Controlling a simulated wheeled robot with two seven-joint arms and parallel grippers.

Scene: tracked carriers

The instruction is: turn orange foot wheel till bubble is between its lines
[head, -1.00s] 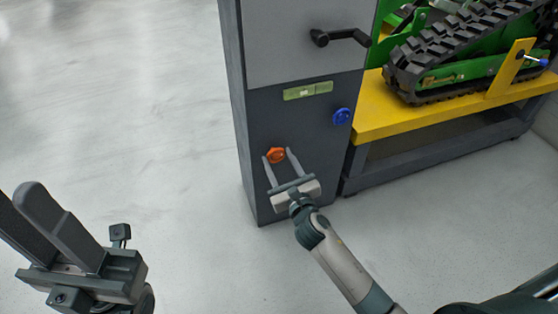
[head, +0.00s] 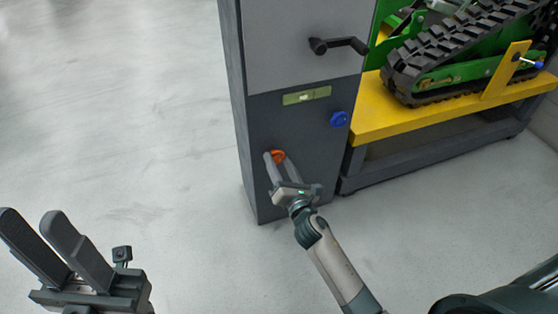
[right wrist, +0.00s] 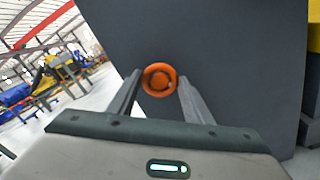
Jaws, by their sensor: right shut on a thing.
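The orange foot wheel (head: 279,156) is low on the front of a dark grey cabinet (head: 300,133). My right gripper (head: 274,160) is shut on it, one finger on each side. In the right wrist view the orange wheel (right wrist: 159,79) shows between the two fingertips (right wrist: 158,84). The level vial (head: 306,96) is a green-yellow strip above the wheel, with a small pale bubble near its middle. The vial's lines are too small to tell. My left gripper (head: 30,222) is open and empty at the lower left, away from the cabinet.
A blue wheel (head: 339,119) sits right of and above the orange one. A black crank handle (head: 338,46) sticks out above the vial. A yellow bench (head: 400,117) with a green tracked carrier (head: 455,55) stands at the right. The floor at left is clear.

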